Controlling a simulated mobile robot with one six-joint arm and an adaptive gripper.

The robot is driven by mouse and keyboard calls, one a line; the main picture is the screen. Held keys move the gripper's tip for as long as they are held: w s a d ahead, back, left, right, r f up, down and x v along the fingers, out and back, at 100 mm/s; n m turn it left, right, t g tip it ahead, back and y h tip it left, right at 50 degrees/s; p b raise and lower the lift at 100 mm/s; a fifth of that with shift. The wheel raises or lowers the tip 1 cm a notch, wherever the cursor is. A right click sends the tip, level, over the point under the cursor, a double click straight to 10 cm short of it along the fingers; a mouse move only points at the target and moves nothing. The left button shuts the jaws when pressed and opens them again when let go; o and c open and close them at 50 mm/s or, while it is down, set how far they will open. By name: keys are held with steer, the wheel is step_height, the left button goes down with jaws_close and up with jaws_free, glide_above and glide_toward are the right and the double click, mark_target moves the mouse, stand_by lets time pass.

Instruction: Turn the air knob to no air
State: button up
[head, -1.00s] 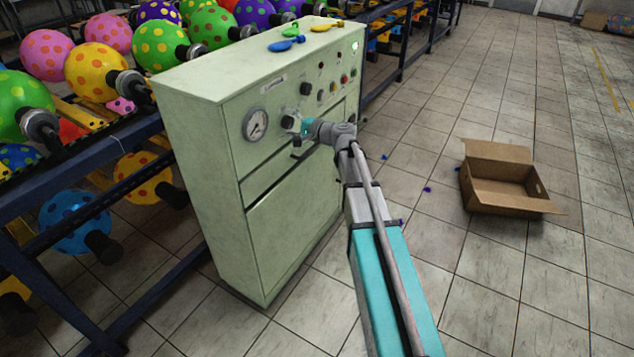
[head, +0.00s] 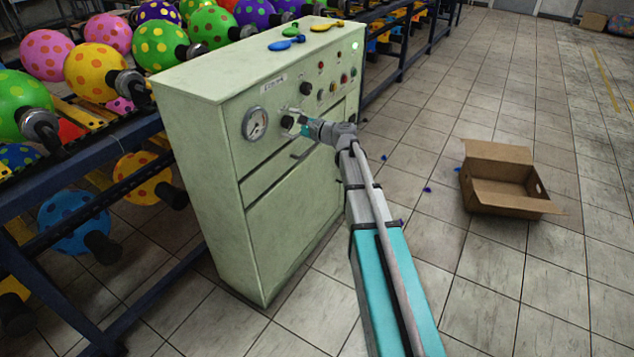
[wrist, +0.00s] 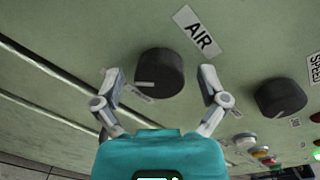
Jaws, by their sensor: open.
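The air knob (wrist: 160,75) is round and black, on the pale green panel below the AIR label (wrist: 197,31). A light pointer line on it points to the left in the wrist view. A small white tag below its lower left edge is partly covered and unreadable. My gripper (wrist: 159,80) is open, with one finger on each side of the knob and visible gaps between. I cannot tell whether the fingertips touch the panel. In the head view my gripper (head: 291,122) is at the cabinet front, right of the gauge, and largely hides the air knob.
A second black knob (wrist: 280,97) with a SPEED label (wrist: 314,67) sits to the right. Coloured buttons (wrist: 258,153) are below it. A round gauge (head: 255,123) is on the cabinet (head: 205,170). An open cardboard box (head: 500,195) stands on the mostly clear floor.

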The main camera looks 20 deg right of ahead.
steer(key=m, duration=0.7)
steer(key=shift+b, duration=0.4)
steer(key=f+v, duration=0.1)
steer(key=v, duration=1.3)
steer(key=s+a+n+g+h+p, duration=0.4)
steer(key=s+a+n+g+p, duration=0.4)
steer(key=s+a+n+p, duration=0.4)
steer(key=s+d+r+n+g+h+p, duration=0.2)
steer(key=s+n+g+h+p, duration=0.1)
steer(key=s+n+h+p, duration=0.4)
steer(key=shift+s+d+r+n+g+p, duration=0.35)
steer(key=shift+s+n+p, duration=0.45)
steer(key=shift+s+n, duration=0.7)
steer(key=shift+w+a+f, duration=0.1)
steer(key=shift+w+a, duration=0.05)
steer(key=shift+w, duration=0.1)
